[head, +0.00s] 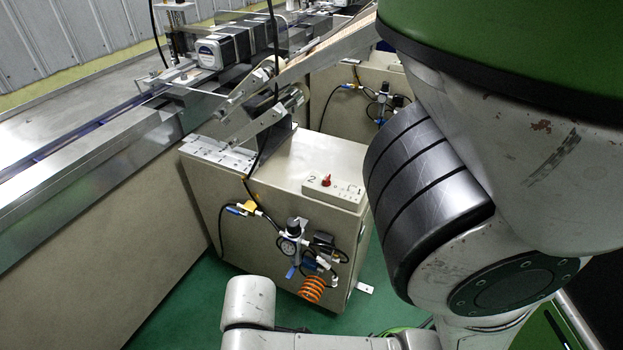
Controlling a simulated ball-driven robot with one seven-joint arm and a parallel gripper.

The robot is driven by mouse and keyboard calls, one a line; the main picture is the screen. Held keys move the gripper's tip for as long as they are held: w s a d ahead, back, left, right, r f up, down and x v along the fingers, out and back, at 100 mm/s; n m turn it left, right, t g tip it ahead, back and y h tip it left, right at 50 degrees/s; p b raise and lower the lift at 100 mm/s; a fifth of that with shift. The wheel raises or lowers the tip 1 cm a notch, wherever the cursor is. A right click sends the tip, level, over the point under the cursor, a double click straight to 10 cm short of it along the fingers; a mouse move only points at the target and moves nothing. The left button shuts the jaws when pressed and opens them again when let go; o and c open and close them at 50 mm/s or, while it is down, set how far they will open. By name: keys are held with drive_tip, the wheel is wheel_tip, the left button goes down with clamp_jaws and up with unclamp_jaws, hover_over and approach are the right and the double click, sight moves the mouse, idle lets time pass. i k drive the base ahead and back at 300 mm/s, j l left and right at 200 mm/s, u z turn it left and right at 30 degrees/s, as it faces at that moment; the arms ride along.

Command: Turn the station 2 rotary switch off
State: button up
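The station 2 switch box (333,191) is a small pale panel with a "2" on it, on top of a cream cabinet near the picture's middle. Its red rotary knob (326,181) stands up from the panel; the angle it is turned to is too small to tell. My gripper is not in view. My arm's large green and grey links fill the right side, and a pale arm link lies low in the middle, in front of the cabinet. Nothing of mine covers the knob.
The cream cabinet (262,215) carries a gauge and valve unit (291,242), black cables and an orange coiled hose (311,289) on its front. A metal conveyor (75,165) runs along the left. A motor and rollers (265,110) stand behind the switch box. Green floor shows below.

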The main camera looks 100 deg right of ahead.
sight(326, 182)
drive_tip(key=j+z, duration=0.3)
drive_tip(key=z, duration=0.15)
drive_tip(key=j+z, duration=0.25)
drive_tip(key=z, duration=0.2)
drive_tip(key=k+j+z, duration=0.1)
drive_tip(key=z, duration=0.25)
drive_tip(key=k+z, duration=0.15)
drive_tip(key=z, duration=0.25)
drive_tip(key=k+z, duration=0.15)
drive_tip(key=z, duration=0.2)
